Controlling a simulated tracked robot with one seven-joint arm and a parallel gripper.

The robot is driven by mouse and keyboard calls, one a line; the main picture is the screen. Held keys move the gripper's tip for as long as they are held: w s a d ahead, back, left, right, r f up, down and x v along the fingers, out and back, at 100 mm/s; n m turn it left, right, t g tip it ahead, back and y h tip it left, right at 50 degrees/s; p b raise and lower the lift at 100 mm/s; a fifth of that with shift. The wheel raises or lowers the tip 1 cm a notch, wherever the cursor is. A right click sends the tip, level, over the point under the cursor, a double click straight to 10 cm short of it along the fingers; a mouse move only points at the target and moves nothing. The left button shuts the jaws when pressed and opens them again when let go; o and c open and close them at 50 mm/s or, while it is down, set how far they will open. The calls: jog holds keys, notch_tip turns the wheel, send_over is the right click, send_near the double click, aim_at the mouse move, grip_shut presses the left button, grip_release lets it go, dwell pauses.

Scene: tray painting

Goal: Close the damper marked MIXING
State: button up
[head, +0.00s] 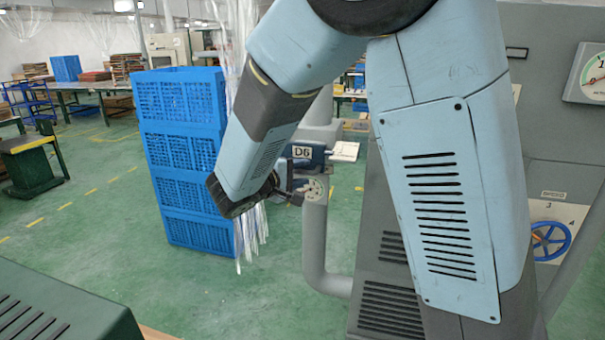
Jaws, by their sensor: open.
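My gripper (289,190) is small and dark at the end of my blue arm, left of centre in the head view. It is open, and the arm partly hides it. It appears in front of or beside a grey pipe (314,245) that bends down to the grey machine. A small round dial plate (316,189) sits on the pipe, close to the right of the gripper. A blue-grey part with a D6 label (301,152) is just above. No MIXING marking is readable, and I cannot tell which part is that damper or whether anything is touched.
Stacked blue crates (180,150) stand left of the pipe, with clear plastic strips (250,225) hanging beside them. The grey machine (550,130) fills the right, with a blue handwheel (551,241) and a gauge (592,75). A green box (60,310) is at lower left. Green floor lies open between.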

grip_shut()
jog(key=shift+f, duration=0.1)
dwell(0.3)
